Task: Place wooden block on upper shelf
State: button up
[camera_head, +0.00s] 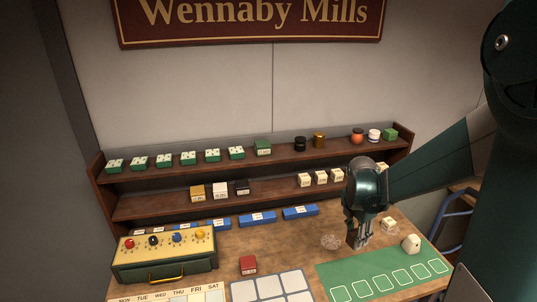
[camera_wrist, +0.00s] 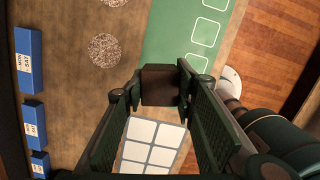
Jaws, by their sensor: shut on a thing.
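My gripper (camera_head: 358,240) hangs above the right part of the table, by the edge of the green mat. In the wrist view my gripper (camera_wrist: 158,88) is shut on a dark brown wooden block (camera_wrist: 160,82), held between the fingertips. The wooden block (camera_head: 350,238) shows only partly in the head view, beside the fingers. The upper shelf (camera_head: 281,153) runs along the wall behind the table. It bears several green dotted tiles at left, a green box, a dark jar, a gold jar, an orange-red item, a white item and a green cube.
The lower shelf (camera_head: 270,190) holds small boxes and cream blocks. Several blue boxes (camera_head: 257,218) line the table's back. A drawer box with colored knobs (camera_head: 163,256) stands left.

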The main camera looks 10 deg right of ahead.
notch_tip(320, 180, up, 38)
jog(key=f, duration=0.1)
jog(key=m+p, duration=0.3)
jog(key=p, duration=0.6)
send_over(339, 145)
jog(key=shift+w+a+f, duration=0.1)
jog(key=shift+a+f, duration=0.05)
jog(key=shift+f, duration=1.1)
jog(key=shift+a+f, duration=0.1)
jog(key=shift+f, duration=1.1)
jog(key=shift+f, duration=2.9)
jog(key=shift+p, duration=0.3)
jog(key=shift+f, duration=2.1)
jog(key=shift+f, duration=0.15)
